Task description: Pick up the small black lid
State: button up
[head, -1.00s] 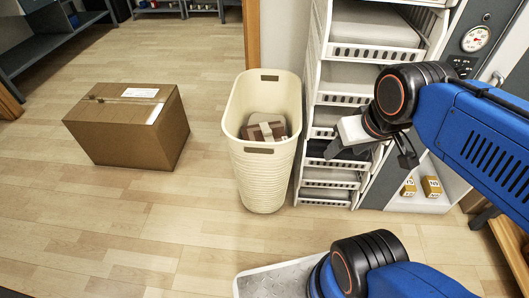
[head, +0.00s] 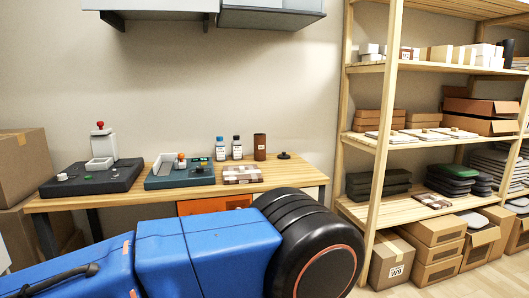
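The small black lid (head: 284,155), with a knob on top, lies near the right end of the wooden workbench (head: 313,177). It stands just right of a brown cylinder. My blue arm with its black joint crosses the lower part of the head view, in front of the bench. My gripper is outside the view, so its state and anything in it are hidden.
On the bench stand a press with a red knob (head: 101,140), a teal device (head: 180,174), two small bottles (head: 221,149), the brown cylinder (head: 260,147) and a patterned flat box (head: 243,174). A wooden shelf rack (head: 386,120) with boxes stands at the right.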

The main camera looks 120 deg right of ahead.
aim_at(283, 156)
jog(key=z, duration=3.8)
jog(key=i+l+u, duration=0.1)
jog(key=l, duration=0.25)
jog(key=i, duration=0.05)
